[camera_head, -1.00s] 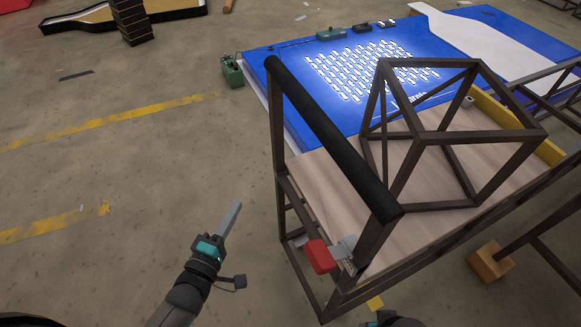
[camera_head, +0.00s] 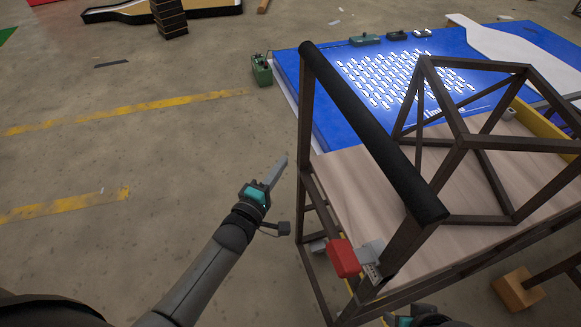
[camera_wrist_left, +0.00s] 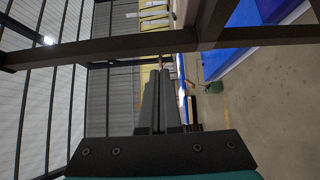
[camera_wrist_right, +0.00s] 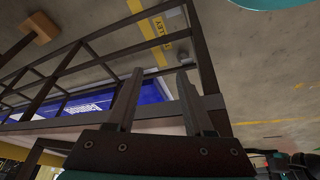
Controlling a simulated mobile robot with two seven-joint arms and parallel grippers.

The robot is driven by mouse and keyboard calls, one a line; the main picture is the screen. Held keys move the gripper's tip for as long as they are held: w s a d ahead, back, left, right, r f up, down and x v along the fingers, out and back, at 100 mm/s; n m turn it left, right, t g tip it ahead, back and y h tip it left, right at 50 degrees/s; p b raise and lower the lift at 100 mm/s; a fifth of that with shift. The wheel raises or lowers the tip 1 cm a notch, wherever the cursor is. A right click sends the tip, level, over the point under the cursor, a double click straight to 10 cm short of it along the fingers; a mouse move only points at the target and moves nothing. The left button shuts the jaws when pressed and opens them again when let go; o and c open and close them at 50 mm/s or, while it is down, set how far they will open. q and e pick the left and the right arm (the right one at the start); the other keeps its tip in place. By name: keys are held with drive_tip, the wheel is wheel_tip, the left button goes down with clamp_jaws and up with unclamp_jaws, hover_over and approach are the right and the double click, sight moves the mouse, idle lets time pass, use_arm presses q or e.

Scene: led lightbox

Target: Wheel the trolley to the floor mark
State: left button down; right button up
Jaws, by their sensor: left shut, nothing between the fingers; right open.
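The trolley has a brown metal frame, a pale wooden deck (camera_head: 355,187) and a black padded push bar (camera_head: 375,140) along its near-left side. A red block (camera_head: 343,258) sits on a grey bracket below the bar's near end. My left gripper (camera_head: 281,166) is shut and empty, left of the trolley's frame and apparently apart from it. Its closed fingers also show in the left wrist view (camera_wrist_left: 160,85). My right gripper (camera_wrist_right: 157,85) is open near brown frame bars, with nothing visibly held. A yellow floor marking with partly readable lettering (camera_wrist_right: 163,27) shows beyond it.
A blue panel (camera_head: 330,105) with lit white shapes lies behind the trolley, with a green box (camera_head: 262,70) at its left corner. A wooden block (camera_head: 518,290) stands at the lower right. The floor at left is open, with yellow lines (camera_head: 130,112).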

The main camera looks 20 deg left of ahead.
use_arm(q)
drive_tip(key=shift+w+d+b, duration=0.4)
drive_tip(key=shift+w+d, duration=0.4)
drive_tip(key=shift+d, duration=0.3)
use_arm(e)
drive_tip(key=shift+r, duration=1.2)
